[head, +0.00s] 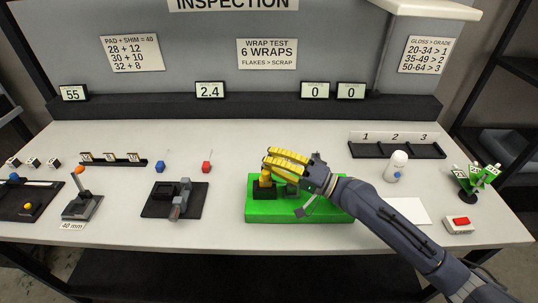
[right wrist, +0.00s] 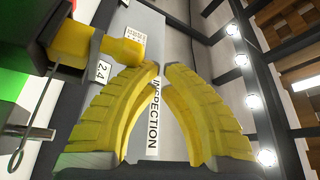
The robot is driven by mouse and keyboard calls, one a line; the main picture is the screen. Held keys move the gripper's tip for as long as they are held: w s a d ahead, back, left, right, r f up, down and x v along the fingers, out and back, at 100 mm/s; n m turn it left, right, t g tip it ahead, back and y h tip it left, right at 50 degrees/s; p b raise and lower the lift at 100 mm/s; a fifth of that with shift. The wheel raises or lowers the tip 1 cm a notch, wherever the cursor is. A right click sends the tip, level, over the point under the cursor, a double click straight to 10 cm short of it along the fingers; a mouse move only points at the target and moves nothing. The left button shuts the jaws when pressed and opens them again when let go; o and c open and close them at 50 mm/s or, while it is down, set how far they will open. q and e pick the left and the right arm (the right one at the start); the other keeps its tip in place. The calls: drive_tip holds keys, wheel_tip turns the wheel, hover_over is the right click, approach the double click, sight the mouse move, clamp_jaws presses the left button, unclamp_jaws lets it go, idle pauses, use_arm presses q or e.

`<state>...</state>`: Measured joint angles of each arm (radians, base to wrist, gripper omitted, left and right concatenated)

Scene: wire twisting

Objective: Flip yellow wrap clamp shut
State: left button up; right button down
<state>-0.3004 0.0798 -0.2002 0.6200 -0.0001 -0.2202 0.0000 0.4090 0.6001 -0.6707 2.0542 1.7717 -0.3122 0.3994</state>
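The yellow wrap clamp (head: 265,178) stands up from a dark block on the green base (head: 320,210), at the middle of the table. In the right wrist view the clamp's yellow lever (right wrist: 80,42) is at the upper left, its end close to the left finger. My right gripper (head: 265,158), with yellow ribbed fingers, is just above the clamp in the head view. In the right wrist view its fingertips (right wrist: 161,68) nearly meet, with nothing between them. Whether a finger touches the clamp cannot be told. My left gripper is not in view.
A black fixture (head: 158,203) with a grey lever is left of the green base. A white bottle (head: 396,165), a white sheet (head: 405,211) and a red-button box (head: 460,224) lie to the right. A numbered black tray (head: 385,152) is behind them.

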drive_tip(key=shift+s+a+f, duration=0.25)
drive_tip(key=shift+s+f, duration=0.4)
drive_tip(key=shift+s, duration=0.05)
drive_tip(key=shift+r, duration=0.1)
drive_tip(key=r, duration=0.2)
drive_tip(key=w+r, duration=0.1)
drive_tip(key=r, duration=0.1)
drive_tip(key=shift+w+r, duration=0.1)
drive_tip(key=shift+r, duration=0.1)
drive_tip(key=s+d+f, duration=0.1)
drive_tip(key=d+f, duration=0.3)
drive_tip(key=d, duration=0.4)
drive_tip(key=shift+d, duration=0.4)
idle(0.6)
